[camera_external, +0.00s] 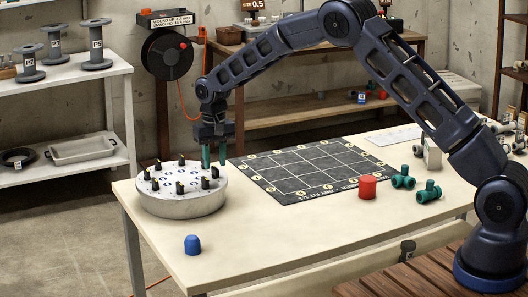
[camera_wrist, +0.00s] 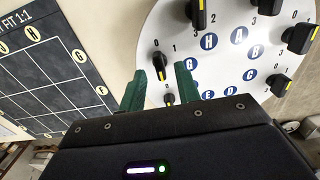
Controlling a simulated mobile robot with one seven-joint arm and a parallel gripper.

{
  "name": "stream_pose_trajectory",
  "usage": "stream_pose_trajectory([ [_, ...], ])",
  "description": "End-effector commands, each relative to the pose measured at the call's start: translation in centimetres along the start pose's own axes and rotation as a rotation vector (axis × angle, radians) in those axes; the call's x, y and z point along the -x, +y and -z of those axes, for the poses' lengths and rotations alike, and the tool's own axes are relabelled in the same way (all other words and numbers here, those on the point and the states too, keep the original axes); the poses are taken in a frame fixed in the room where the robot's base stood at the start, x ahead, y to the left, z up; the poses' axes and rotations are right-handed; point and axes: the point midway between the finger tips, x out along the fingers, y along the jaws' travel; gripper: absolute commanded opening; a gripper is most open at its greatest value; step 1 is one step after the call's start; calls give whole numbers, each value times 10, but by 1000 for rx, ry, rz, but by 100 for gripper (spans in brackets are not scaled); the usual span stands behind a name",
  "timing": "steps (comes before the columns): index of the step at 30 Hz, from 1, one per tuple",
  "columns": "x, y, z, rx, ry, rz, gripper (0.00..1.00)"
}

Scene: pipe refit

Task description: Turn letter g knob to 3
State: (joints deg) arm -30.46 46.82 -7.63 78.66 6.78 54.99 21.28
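The round white knob panel (camera_external: 180,204) stands on the table's left end and carries several black knobs with yellow pointer marks. In the wrist view the panel (camera_wrist: 222,65) shows blue letter discs A to H in a ring. The letter G disc (camera_wrist: 190,61) is partly covered by a finger. My gripper (camera_external: 213,164) points down at the panel's back right edge. Its green fingers (camera_wrist: 160,76) are apart; contact with the knob is not visible.
A dark gridded mat (camera_external: 310,170) lies right of the panel. A red cylinder (camera_external: 368,187), green pipe fittings (camera_external: 428,192) and a blue cap (camera_external: 192,245) stand on the table. Neighbouring knobs, including one by F (camera_wrist: 168,99), sit close to my fingers. The table's front left is mostly clear.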

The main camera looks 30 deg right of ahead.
Motion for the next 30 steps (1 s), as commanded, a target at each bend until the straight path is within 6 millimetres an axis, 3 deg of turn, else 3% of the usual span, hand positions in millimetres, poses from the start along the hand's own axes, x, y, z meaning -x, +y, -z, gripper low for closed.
stream_pose_trajectory([
  [6, -18, 0, 0, 0, 1, 0, 33],
  [16, -21, 0, 0, 0, 0, 0, 33],
  [17, -21, 0, 0, 0, 0, 0, 31],
  [22, -21, 0, 0, 0, 0, 0, 0],
  [30, -20, 0, 0, 42, 0, 1, 0],
])
